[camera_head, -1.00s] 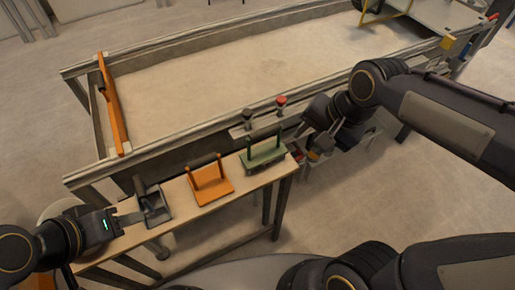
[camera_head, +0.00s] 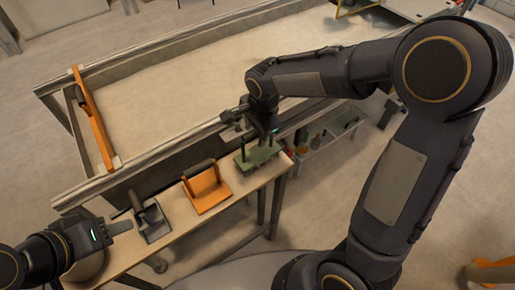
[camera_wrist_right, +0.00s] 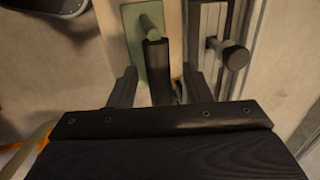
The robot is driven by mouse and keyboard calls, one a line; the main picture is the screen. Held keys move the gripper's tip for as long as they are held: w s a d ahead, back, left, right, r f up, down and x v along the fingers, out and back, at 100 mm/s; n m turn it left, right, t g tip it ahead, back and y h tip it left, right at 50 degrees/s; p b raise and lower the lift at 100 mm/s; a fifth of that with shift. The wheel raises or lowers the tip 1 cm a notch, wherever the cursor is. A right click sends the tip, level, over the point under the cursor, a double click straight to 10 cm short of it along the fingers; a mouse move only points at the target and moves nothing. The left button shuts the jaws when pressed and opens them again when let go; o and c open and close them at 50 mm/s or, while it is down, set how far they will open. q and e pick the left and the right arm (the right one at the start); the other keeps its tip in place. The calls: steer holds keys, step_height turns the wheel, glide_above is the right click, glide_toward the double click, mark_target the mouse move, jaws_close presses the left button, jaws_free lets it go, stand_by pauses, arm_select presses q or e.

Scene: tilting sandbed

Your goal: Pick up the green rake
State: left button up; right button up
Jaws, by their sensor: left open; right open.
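The green rake (camera_head: 257,160) stands on the right end of the narrow wooden shelf (camera_head: 178,228), with a flat green plate and a dark bar handle above it. My right gripper (camera_head: 266,140) is over the rake and partly hides its handle. In the right wrist view my right gripper (camera_wrist_right: 158,84) is open, with a finger on each side of the dark handle (camera_wrist_right: 157,62); the green plate (camera_wrist_right: 131,28) shows beyond. I cannot tell if the fingers touch the handle. My left gripper (camera_head: 119,226) is open and empty near the dark grey tool.
An orange tool (camera_head: 206,190) and a dark grey tool (camera_head: 152,222) stand on the shelf left of the rake. The sandbed (camera_head: 190,92) lies behind, with an orange board (camera_head: 92,120) along its left side. A knob (camera_wrist_right: 236,56) is close to the right finger.

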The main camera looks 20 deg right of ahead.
steer(key=shift+f, duration=0.35)
steer(key=shift+c, duration=0.4)
jaws_close()
steer(key=shift+r, duration=0.1)
